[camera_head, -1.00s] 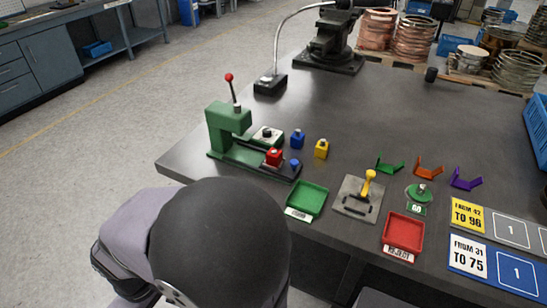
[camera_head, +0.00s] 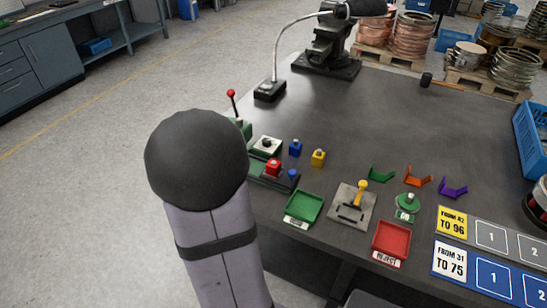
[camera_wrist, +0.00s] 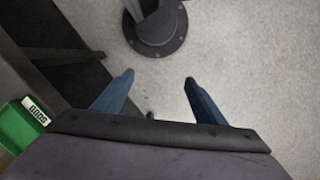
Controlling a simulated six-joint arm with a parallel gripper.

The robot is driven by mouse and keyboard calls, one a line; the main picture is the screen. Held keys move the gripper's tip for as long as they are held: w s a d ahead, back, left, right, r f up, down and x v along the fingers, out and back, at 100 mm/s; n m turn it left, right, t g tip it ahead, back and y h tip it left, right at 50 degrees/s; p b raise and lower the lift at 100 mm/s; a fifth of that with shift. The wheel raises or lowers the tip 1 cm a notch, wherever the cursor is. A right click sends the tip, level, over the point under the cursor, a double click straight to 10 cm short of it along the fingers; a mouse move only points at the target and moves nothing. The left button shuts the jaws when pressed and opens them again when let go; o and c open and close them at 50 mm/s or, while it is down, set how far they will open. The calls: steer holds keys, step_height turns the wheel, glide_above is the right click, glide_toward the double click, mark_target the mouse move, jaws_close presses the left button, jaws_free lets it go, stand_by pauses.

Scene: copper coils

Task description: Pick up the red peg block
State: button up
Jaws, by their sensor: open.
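The red peg block (camera_head: 272,167) stands on the dark base of the green lever press, left of the blue and yellow blocks in the head view. The press (camera_head: 243,128) is mostly hidden behind my raised arm; its red-knobbed lever shows above. A blue block (camera_head: 295,149) and a yellow block (camera_head: 318,158) stand on the table beside it. A small blue peg (camera_head: 293,174) is at the front end of the press base. My gripper (camera_wrist: 158,82) shows in the wrist view, open and empty, above the floor beside the table. The red peg block is not in the wrist view.
A green tray (camera_head: 319,212) and a red reject tray (camera_head: 375,252) lie along the front table edge. A grey plate with a yellow handle (camera_head: 341,219) is between them. Green, orange and purple holders (camera_head: 454,193) stand behind.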

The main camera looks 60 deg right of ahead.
mark_target(274, 162)
steer(key=d+r+m+t+p, duration=0.1)
steer(key=d+m, duration=0.1)
steer(key=d, duration=0.6)
steer(key=d+r+m+t+h+p, duration=0.1)
steer(key=d+p, duration=0.1)
steer(key=d, duration=0.6)
steer(key=d+r+m+t+p, duration=0.1)
steer(key=d+m+p, duration=0.1)
steer(key=d, duration=0.7)
steer(key=shift+d+r+m+h, duration=0.1)
steer(key=shift+r+m+h, duration=0.2)
steer(key=shift+h, duration=0.1)
steer(key=w+d+r+n+t+h, duration=0.1)
steer(key=w+d+r+n+h, duration=0.2)
steer(key=d, duration=0.6)
step_height(274, 162, up, 2)
steer(key=shift+w+d+r+n+t, duration=0.2)
steer(key=shift+w+n+t, duration=0.3)
steer(key=shift+n, duration=0.6)
steer(key=shift+p+x, duration=1.6)
steer(key=shift+x, duration=2.05)
steer(key=shift+s, duration=0.1)
steer(key=shift+c, duration=0.6)
